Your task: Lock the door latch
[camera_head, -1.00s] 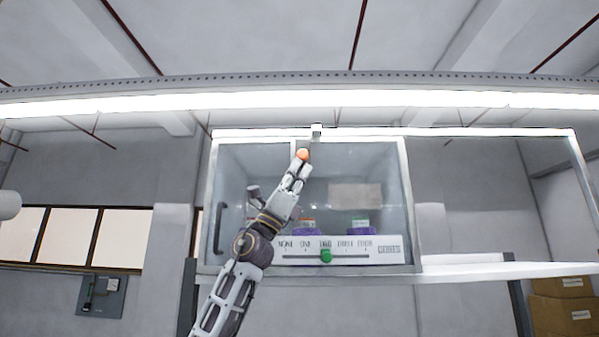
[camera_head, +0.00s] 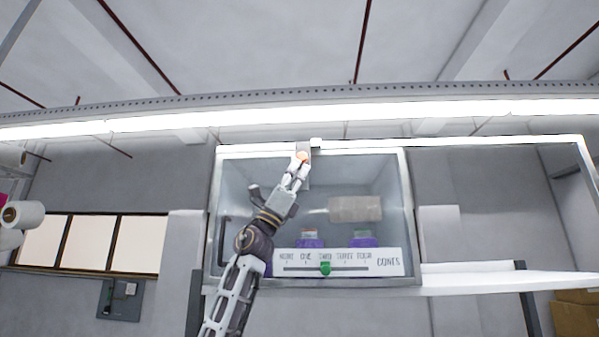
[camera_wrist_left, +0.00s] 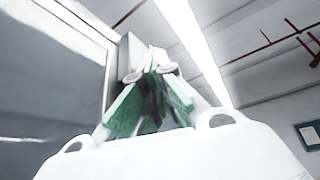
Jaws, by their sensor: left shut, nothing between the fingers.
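The glass door (camera_head: 352,170) is shut in the cabinet's pale frame. The latch shows at its top edge as a grey upright plate (camera_head: 305,147) with an orange knob (camera_head: 302,156). A small white block (camera_head: 316,143) sits just right of the plate on the top rail. My left gripper (camera_head: 300,167) reaches up from below, its fingertips at the knob and partly covering it. In the left wrist view its green-padded fingers (camera_wrist_left: 152,62) meet at the tips, shut and empty, beside a grey block (camera_wrist_left: 129,52). Contact with the knob is unclear. My right gripper is out of view.
A curved handle (camera_head: 226,240) is on the door's left side. Inside stand purple-based items and a pale box (camera_head: 355,209). A panel marked for cones (camera_head: 345,262) with a green slider (camera_head: 325,268) runs along the bottom. A shelf (camera_head: 480,282) extends right.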

